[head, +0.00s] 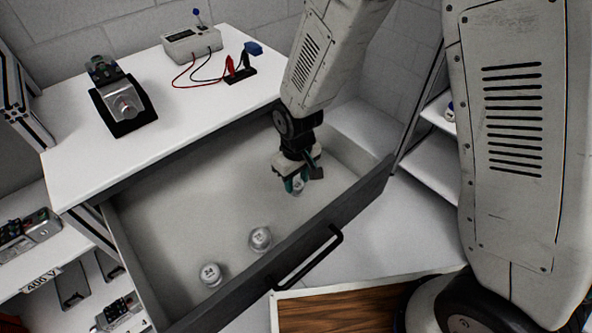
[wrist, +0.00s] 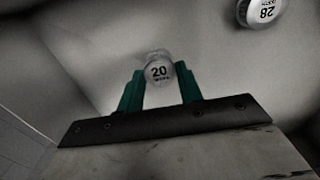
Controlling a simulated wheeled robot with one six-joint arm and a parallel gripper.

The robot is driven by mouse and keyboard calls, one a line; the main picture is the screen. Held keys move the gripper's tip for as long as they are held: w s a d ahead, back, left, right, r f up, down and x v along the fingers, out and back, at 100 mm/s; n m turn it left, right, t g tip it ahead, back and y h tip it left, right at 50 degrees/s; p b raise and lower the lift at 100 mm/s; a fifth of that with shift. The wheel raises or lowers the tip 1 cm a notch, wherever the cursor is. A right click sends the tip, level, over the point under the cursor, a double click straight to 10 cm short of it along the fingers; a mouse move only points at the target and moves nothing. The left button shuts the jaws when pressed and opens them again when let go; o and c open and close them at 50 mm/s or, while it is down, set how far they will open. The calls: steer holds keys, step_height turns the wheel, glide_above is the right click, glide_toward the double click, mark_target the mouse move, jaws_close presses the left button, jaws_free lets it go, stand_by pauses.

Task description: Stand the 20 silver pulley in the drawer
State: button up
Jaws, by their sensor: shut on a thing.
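The silver pulley marked 20 (wrist: 158,72) is between the green fingers of my gripper (wrist: 160,88) in the wrist view, its label facing the camera. In the head view my gripper (head: 296,184) is low inside the open drawer (head: 160,208), toward its right end, with the 20 pulley (head: 298,187) partly hidden by the fingers. My gripper is shut on this pulley. I cannot tell whether the pulley touches the drawer floor.
Two more silver pulleys stand in the drawer, one (head: 260,238) near the front middle and one marked 24 (head: 211,274) at the front left. A pulley marked 28 (wrist: 262,12) shows in the wrist view. The drawer's front wall with its black handle (head: 307,259) is close by.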

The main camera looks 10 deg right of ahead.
steer(key=shift+f, duration=2.4)
steer(key=o, duration=1)
steer(key=shift+o, duration=0.2)
steer(key=shift+r, duration=0.1)
step_height(320, 180, up, 8)
steer(key=shift+f, duration=0.15)
